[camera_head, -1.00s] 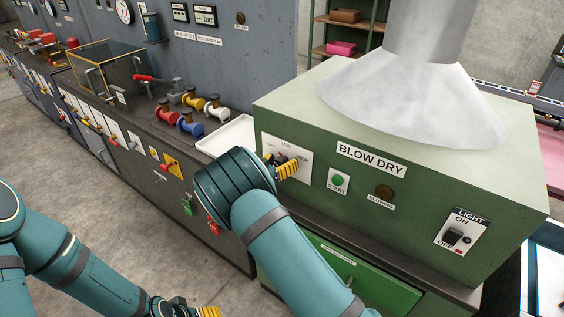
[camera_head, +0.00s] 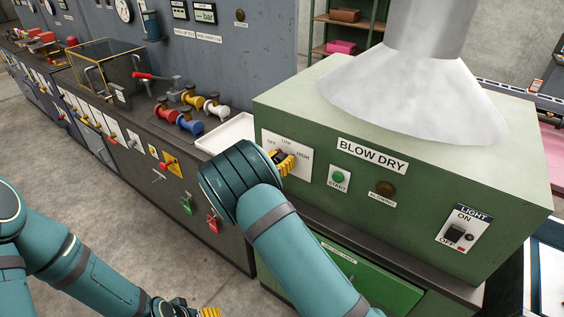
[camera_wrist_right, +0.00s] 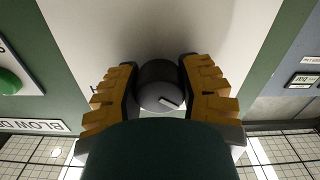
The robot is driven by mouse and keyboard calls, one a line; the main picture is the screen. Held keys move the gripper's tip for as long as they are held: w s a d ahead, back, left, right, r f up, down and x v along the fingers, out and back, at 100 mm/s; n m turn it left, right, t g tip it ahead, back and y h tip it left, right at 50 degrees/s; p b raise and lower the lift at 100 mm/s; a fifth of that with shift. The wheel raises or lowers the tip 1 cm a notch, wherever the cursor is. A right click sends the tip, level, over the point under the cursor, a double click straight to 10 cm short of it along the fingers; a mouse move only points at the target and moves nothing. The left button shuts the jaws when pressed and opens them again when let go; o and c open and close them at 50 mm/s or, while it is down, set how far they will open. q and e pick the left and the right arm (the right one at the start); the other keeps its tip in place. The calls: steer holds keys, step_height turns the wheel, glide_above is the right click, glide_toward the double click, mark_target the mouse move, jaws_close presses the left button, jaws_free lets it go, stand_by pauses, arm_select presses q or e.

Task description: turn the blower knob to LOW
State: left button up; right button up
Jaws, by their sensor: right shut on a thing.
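The blower knob (camera_wrist_right: 160,88) is a dark round knob with a pale line on its face, pointing to the lower right in the right wrist view. My right gripper (camera_wrist_right: 162,92) is shut on it, one yellow finger on each side. In the head view, the right gripper (camera_head: 283,162) is at the white plate (camera_head: 305,172) marked OFF, LOW and HIGH, and its fingers and arm mostly hide the knob. The knob's setting cannot be read there. My left gripper (camera_head: 205,312) is at the bottom edge, partly cut off, away from the panel.
The green BLOW DRY box (camera_head: 410,215) carries a green START button (camera_head: 338,178), a dark BLOWING lamp (camera_head: 385,188) and a LIGHT switch (camera_head: 454,234). A grey hood (camera_head: 415,95) stands on top.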

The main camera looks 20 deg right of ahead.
steer(key=m+b, duration=0.7)
steer(key=b, duration=0.1)
steer(key=shift+d+m, duration=0.1)
steer(key=shift+m, duration=0.3)
arm_select(q)
step_height(320, 180, down, 12)
steer(key=s+b, duration=0.1)
steer(key=b, duration=0.2)
steer(key=shift+r, duration=0.25)
arm_select(e)
steer(key=shift+r+m, duration=0.15)
steer(key=shift+m, duration=1.35)
arm_select(q)
steer(key=shift+d, duration=0.1)
arm_select(e)
steer(key=o, duration=1.2)
steer(key=shift+s+a, duration=0.25)
steer(key=shift+a, duration=0.1)
steer(key=v, duration=1.1)
